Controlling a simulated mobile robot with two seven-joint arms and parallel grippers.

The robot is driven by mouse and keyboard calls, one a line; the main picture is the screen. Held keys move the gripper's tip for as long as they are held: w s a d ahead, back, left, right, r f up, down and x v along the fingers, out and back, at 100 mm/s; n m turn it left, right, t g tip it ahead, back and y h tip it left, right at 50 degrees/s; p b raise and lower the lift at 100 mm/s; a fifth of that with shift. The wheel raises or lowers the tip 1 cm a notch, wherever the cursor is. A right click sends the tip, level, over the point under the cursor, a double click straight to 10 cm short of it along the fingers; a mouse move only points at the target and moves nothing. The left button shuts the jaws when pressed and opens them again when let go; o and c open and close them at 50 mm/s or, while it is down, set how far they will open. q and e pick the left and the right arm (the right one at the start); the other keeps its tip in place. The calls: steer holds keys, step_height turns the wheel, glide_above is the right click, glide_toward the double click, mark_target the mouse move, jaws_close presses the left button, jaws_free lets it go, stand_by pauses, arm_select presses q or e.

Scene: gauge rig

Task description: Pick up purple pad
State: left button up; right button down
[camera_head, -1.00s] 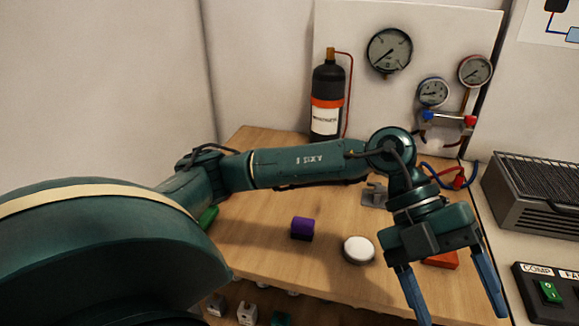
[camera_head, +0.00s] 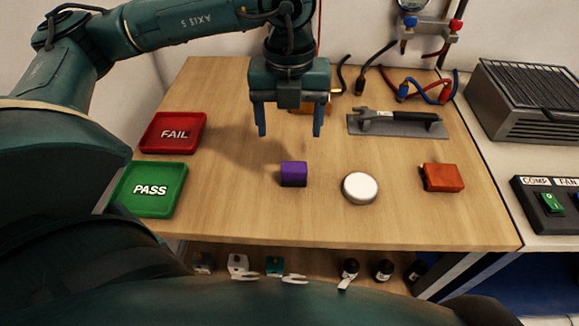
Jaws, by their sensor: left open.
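The purple pad (camera_head: 294,173) is a small purple block on the wooden table, near the middle of the head view. My left gripper (camera_head: 290,132) hangs above the table, pointing down, just behind and above the pad. Its two blue fingers are apart with nothing between them. The pad shows whole, and the gripper does not appear to touch it. My right gripper is not in view.
A white round puck (camera_head: 360,188) and an orange block (camera_head: 442,178) lie right of the pad. A red FAIL tray (camera_head: 195,146) and green PASS tray (camera_head: 176,203) stand left. A grey plate with a tool (camera_head: 398,124) lies behind. The front tabletop (camera_head: 300,222) is clear.

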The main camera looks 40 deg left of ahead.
arm_select(q)
glide_above(294, 166)
steer(key=f, duration=0.5)
steer(key=shift+s+a+f, duration=0.1)
steer(key=shift+a+f, duration=0.1)
steer(key=shift+a, duration=0.15)
steer(key=shift+d+f, duration=0.2)
steer(key=shift+f, duration=1.2)
steer(key=shift+d+f, duration=0.15)
steer(key=shift+f, duration=1.2)
steer(key=c, duration=1.1)
